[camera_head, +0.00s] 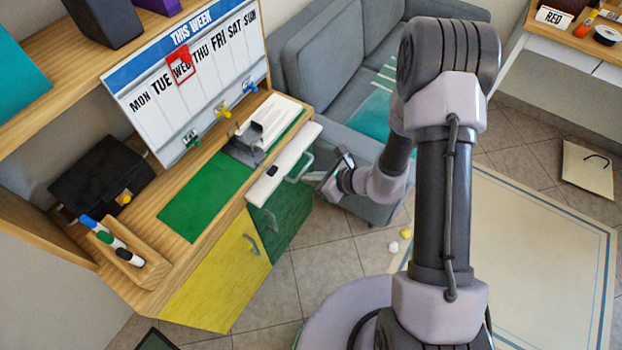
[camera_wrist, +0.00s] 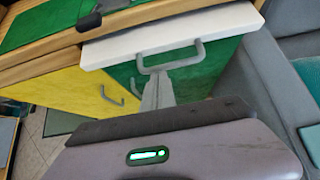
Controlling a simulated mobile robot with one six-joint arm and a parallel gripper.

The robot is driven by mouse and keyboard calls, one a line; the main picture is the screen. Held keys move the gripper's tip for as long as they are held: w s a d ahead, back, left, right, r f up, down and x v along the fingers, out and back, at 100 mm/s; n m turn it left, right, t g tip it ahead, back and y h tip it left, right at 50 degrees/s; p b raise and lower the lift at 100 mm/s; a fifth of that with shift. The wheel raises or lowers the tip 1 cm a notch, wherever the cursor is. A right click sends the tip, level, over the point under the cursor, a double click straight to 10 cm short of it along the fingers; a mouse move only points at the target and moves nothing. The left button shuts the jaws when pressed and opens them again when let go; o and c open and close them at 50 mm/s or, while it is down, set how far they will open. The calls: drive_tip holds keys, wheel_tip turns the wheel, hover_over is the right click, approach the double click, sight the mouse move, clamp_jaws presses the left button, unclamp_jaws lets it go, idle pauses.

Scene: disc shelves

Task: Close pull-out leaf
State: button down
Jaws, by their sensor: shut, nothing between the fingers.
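The pull-out leaf is a white slab (camera_head: 272,180) that sticks out from the front edge of the wooden desk, above the cabinet doors. It also shows in the wrist view (camera_wrist: 130,48). A grey bar handle (camera_head: 302,170) is on its front edge; in the wrist view the handle (camera_wrist: 170,66) is a U-shape. My gripper (camera_head: 318,176) is shut and empty, in front of the leaf and close to the handle. In the wrist view its fingertips (camera_wrist: 158,78) overlap the lower part of the handle; I cannot tell whether they touch it.
A yellow door (camera_head: 222,265) and a green door (camera_head: 285,215) are below the desk. A green mat (camera_head: 205,195) and a grey tape-dispenser-like object (camera_head: 247,145) are on top. A grey sofa (camera_head: 335,70) stands close to the right. Two small balls lie on the tiled floor.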

drive_tip(key=w+a, duration=0.1)
drive_tip(key=a, duration=0.1)
drive_tip(key=w+a, duration=0.1)
drive_tip(key=shift+w+a+r, duration=0.1)
drive_tip(key=shift+w+a, duration=0.3)
idle(0.3)
